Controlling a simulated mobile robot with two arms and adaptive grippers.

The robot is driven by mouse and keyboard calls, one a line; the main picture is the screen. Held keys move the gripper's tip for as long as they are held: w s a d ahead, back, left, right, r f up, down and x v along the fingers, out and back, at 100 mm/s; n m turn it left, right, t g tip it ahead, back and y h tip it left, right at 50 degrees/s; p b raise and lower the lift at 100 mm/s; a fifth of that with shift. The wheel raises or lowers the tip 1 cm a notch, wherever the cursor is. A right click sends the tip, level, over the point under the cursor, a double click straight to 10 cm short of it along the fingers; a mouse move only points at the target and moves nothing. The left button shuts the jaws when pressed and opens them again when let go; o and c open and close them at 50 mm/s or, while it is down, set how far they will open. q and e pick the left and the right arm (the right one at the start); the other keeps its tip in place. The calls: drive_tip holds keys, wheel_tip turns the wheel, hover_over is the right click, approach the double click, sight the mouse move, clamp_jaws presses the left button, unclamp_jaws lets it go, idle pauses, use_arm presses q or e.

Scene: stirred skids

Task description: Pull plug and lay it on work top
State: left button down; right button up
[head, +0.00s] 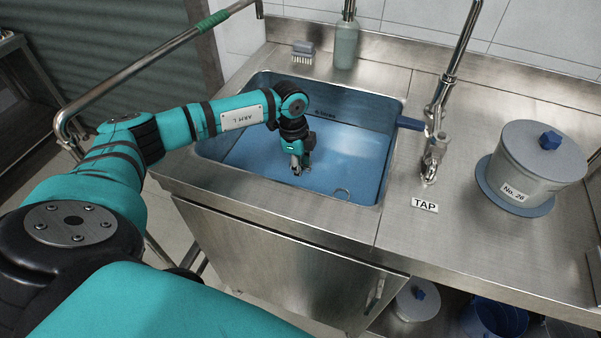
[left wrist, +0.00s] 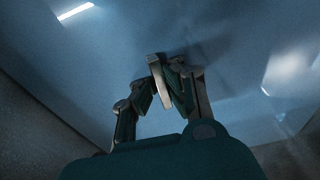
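The sink (head: 225,160) holds bluish water, and no plug shows clearly through it. A small curved metal loop (head: 342,191) shows near the sink's front right; I cannot tell whether it belongs to the plug. My left gripper (head: 301,169) points down inside the sink, to the left of and behind that loop. In the left wrist view, the fingertips (left wrist: 168,62) are close together against the blue water. A pale strip lies between the fingers; I cannot tell whether it is a finger pad or something held. My right gripper is out of view.
The steel work top (head: 400,245) has free room around the TAP label (head: 424,204). The tap (head: 432,150) stands right of the sink. A lidded pot (head: 540,165) stands farther right. A brush (head: 303,51) and a soap bottle (head: 346,45) stand behind the sink.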

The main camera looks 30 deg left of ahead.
use_arm(q)
wheel_tip(320, 180, up, 11)
drive_tip(key=shift+w+f, duration=0.1)
drive_tip(key=shift+f, duration=0.1)
wheel_tip(320, 180, up, 20)
drive_tip(key=p, duration=1.5)
drive_tip(key=shift+f+p, duration=0.25)
drive_tip(key=shift+p, duration=0.15)
